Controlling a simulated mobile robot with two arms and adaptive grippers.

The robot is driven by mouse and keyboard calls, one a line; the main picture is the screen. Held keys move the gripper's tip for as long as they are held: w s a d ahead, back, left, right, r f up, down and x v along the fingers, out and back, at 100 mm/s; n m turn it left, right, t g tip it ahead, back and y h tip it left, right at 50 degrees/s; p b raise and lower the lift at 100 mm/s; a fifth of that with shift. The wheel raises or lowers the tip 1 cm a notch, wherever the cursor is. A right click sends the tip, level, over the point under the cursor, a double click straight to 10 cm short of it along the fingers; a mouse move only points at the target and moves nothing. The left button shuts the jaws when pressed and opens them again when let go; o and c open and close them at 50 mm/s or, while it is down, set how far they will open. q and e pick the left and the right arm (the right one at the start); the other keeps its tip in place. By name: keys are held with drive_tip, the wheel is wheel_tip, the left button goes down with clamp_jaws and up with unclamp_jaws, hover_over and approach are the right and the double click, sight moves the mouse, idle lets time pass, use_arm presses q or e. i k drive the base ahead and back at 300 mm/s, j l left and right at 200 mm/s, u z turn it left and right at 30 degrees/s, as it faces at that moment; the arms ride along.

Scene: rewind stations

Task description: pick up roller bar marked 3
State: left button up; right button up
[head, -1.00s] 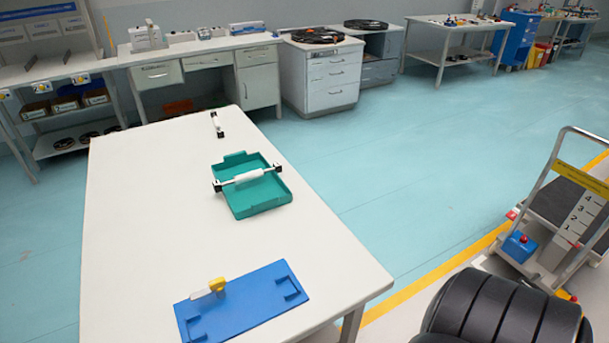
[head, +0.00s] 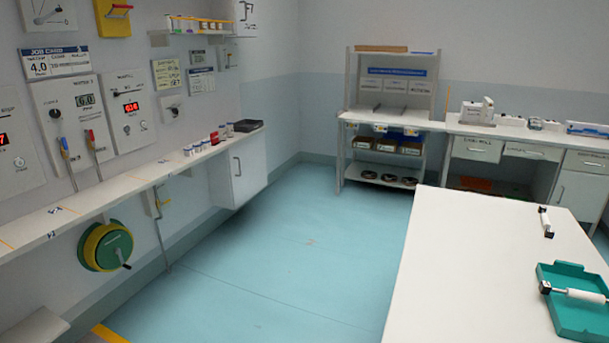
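A white roller bar with black ends (head: 546,222) lies on the white table near its far right side. A second white roller bar (head: 585,295) lies across a green tray (head: 572,321) at the right edge of the head view, and its right end is cut off. A black end block shows at its left end. I cannot read a number on either bar. Neither of my grippers is in view.
The white table (head: 460,265) fills the lower right. Open blue-green floor (head: 300,250) lies to its left. A long wall shelf (head: 120,185) with a green-yellow reel (head: 105,247) below runs along the left wall. A shelving rack (head: 345,120) stands at the back.

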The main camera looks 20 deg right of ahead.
sight(549, 233)
drive_tip(key=i+j+u, duration=0.1)
drive_tip(key=i+j, duration=0.85)
drive_tip(key=i+z, duration=0.5)
drive_tip(key=i+j+z, duration=0.25)
drive_tip(key=i+z, duration=0.65)
drive_tip(key=i, duration=2.7)
drive_tip(key=i+j+z, duration=0.15)
drive_tip(key=i, duration=0.95)
drive_tip(key=i+l+z, duration=0.1)
drive_tip(key=i+z, duration=0.65)
drive_tip(key=i+j+z, duration=0.1)
drive_tip(key=i+z, duration=0.15)
drive_tip(key=z, duration=0.15)
drive_tip(key=i+j+z, duration=0.2)
drive_tip(key=z, duration=0.2)
drive_tip(key=i, duration=0.1)
